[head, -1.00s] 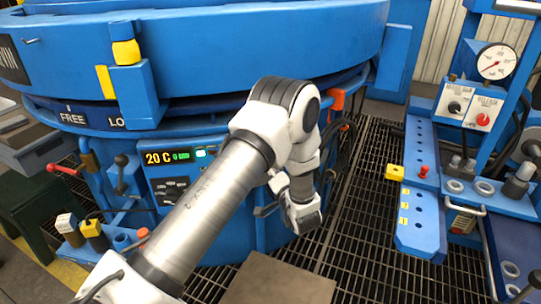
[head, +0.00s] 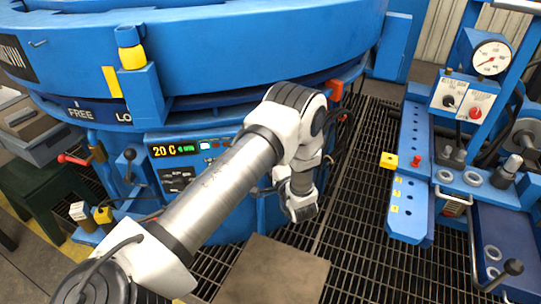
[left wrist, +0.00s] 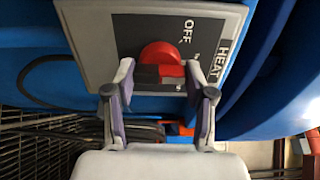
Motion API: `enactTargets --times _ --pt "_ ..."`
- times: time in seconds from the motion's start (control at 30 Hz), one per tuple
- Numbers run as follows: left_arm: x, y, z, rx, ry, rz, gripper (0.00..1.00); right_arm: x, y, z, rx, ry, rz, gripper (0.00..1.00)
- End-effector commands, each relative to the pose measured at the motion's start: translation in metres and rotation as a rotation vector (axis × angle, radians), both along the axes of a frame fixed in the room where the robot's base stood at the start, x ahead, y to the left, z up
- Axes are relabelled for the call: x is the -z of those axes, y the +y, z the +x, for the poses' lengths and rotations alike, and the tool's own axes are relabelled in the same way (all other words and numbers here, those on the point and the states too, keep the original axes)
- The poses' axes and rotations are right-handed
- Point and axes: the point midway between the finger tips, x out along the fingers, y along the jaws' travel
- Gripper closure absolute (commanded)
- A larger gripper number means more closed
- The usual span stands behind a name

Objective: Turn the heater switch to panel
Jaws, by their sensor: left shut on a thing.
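The heater switch (left wrist: 160,55) is a round red knob on a grey plate (left wrist: 95,45) in the left wrist view. The plate carries the words OFF and HEAT to the right of the knob; another marking is partly covered. My left gripper (left wrist: 160,82) is shut on the switch's grip bar, one finger on each side. Which marking the knob points to, I cannot tell. In the head view my left gripper (head: 300,206) is beside the blue furnace (head: 240,55), and the switch is hidden. My right gripper is not in view.
A display (head: 172,150) reading 20 C is on the furnace front, partly behind my left arm. A red-handled lever (head: 75,160) is at left. A blue station with a gauge (head: 492,57) and knobs stands at right. Open floor grating (head: 355,230) lies between.

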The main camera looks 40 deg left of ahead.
Motion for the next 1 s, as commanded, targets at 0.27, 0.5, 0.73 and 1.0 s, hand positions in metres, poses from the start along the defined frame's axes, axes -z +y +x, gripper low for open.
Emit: enactTargets --times 0.27,0.5,0.73,1.0 --pt "0.0 0.0 0.0 0.0 -0.001 0.0 0.81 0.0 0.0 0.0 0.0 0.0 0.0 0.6" --pt "0.0 0.0 0.0 0.0 -0.001 0.0 0.21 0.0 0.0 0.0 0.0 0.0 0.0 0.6" --pt "0.0 -0.003 -0.001 0.001 0.0 0.0 0.21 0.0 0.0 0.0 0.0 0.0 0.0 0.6" --pt "0.0 -0.052 -0.022 0.007 0.003 0.001 0.21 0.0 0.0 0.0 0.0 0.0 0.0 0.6"
